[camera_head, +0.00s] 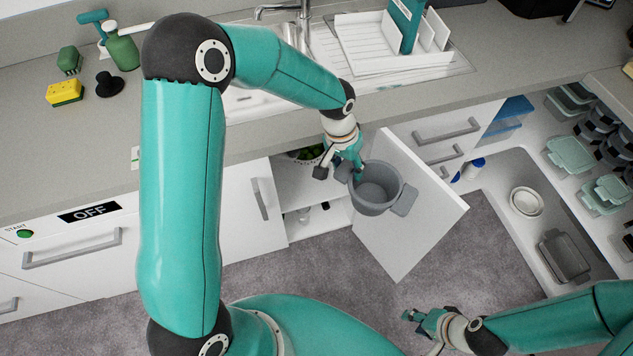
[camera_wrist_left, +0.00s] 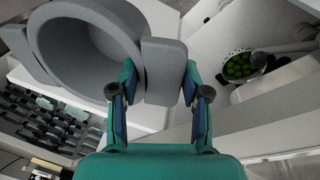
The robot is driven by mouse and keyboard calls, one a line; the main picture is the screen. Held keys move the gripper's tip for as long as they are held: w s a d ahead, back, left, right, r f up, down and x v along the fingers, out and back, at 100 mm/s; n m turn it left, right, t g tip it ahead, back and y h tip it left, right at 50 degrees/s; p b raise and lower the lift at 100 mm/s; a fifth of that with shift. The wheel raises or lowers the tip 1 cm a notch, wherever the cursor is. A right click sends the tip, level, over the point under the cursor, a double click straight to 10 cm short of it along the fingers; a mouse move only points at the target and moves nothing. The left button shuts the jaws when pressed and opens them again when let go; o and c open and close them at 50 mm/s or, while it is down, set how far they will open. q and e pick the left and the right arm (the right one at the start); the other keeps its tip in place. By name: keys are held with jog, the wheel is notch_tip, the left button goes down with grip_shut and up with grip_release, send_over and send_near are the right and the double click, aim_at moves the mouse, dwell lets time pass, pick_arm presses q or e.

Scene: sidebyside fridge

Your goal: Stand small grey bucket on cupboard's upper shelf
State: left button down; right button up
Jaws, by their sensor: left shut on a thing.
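The small grey bucket (camera_head: 376,194) hangs in the air in front of the open cupboard (camera_head: 297,197), upright or nearly so, with its opening facing up. The cupboard's upper shelf (camera_head: 291,193) holds a colander of green items (camera_head: 308,153), which also shows in the wrist view (camera_wrist_left: 238,66). My right gripper (camera_head: 425,318) is low at the right, apparently empty.
The open white cupboard door (camera_head: 420,220) stands just right of and behind the bucket. The counter (camera_head: 110,150) edge overhangs the cupboard. Small things stand on the lower shelf (camera_head: 320,217).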

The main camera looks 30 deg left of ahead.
pick_arm(q)
jog(key=shift+s+a+r, duration=0.1)
jog(key=shift+a, duration=0.15)
jog(key=s+a+f+n+y+b, duration=0.1)
jog(key=s+a+f+n+b, duration=0.1)
jog(key=f+n+b, duration=0.85)
jog(key=s+a+f+n+y+b, duration=0.15)
jog(key=f+n+b, duration=0.35)
jog(key=f+b, duration=1.05)
jog(key=s+a+f+n+y+b, duration=0.15)
jog(key=f+n+b, duration=0.7)
jog(key=b, duration=0.85)
jog(key=w+a+f+b, duration=0.1)
jog(key=w+a, duration=0.4)
jog(key=w, duration=0.2)
jog(key=w+a+f+b, duration=0.1)
jog(key=w+a+f, duration=0.1)
jog(key=w+a, duration=0.3)
jog(key=shift+w+f+h, duration=0.25)
jog(key=shift+w+h, duration=0.05)
jog(key=shift+w, duration=0.85)
jog(key=shift+f, duration=0.1)
jog(key=shift+f+b, duration=0.3)
jog(key=shift+b, duration=0.15)
jog(key=c, duration=0.5)
grip_release()
jog(key=shift+c, duration=0.2)
